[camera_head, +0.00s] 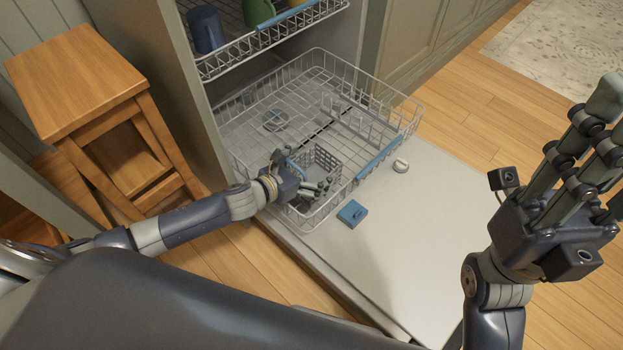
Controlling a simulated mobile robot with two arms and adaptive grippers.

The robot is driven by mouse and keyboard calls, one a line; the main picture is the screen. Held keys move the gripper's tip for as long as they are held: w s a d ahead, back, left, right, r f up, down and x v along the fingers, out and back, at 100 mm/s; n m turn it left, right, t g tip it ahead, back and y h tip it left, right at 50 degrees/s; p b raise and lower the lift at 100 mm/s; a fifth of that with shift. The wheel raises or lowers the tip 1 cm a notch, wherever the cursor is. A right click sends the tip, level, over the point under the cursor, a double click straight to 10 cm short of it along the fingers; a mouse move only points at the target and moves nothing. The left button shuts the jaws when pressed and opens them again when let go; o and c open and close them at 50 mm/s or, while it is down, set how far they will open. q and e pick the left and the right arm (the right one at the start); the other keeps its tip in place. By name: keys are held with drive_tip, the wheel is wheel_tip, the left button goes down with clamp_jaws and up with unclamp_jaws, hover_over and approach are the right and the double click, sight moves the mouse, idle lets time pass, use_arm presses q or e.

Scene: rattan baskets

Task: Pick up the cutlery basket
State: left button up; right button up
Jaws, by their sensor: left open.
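The cutlery basket (325,162) is a small grey lattice box in the front left part of the lower dishwasher rack (388,153). My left gripper (313,189) is over the near side of the basket, with its fingers spread and pointing right. The gripper hides part of the basket's near side, and I cannot tell whether the fingers touch it. A blue curved piece shows beside the hand, at the basket's left. My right gripper (594,150) is raised at the right edge with its fingers extended upward, empty and away from the basket.
The open dishwasher door (420,230) lies flat, with a blue square part (352,213) and a small round cap (400,166) near the rack. The upper rack (265,40) holds mugs. A wooden stool (85,85) stands at the left.

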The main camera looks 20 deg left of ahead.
use_arm(q)
drive_tip(key=c, duration=1.1)
